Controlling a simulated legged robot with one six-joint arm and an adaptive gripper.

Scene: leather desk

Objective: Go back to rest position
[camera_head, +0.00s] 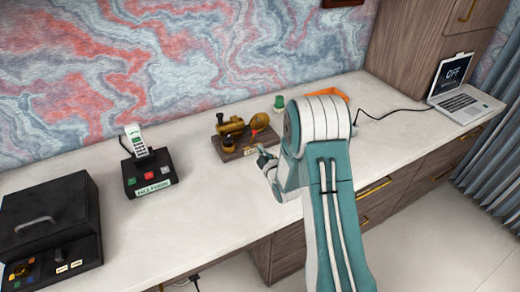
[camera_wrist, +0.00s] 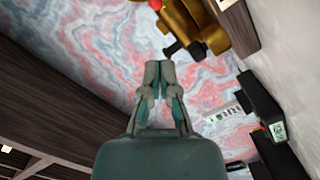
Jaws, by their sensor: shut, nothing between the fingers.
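My gripper (camera_head: 266,160) is shut and empty, held above the desk just in front of a brass device on a dark wooden base (camera_head: 247,143). In the wrist view, my gripper (camera_wrist: 158,68) points toward the marbled wall, with its fingertips close together. The brass device (camera_wrist: 195,25) shows above and right of the fingertips there. In the head view my teal and white arm reaches over the desk edge and hides part of the desk behind it.
The white desk (camera_head: 220,205) has free room left of my arm. A phone on a black base (camera_head: 148,175) and a black box with a handle (camera_head: 50,222) stand left. A green object (camera_head: 279,102), an orange tray (camera_head: 335,93) and a laptop (camera_head: 458,102) are at the back and right.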

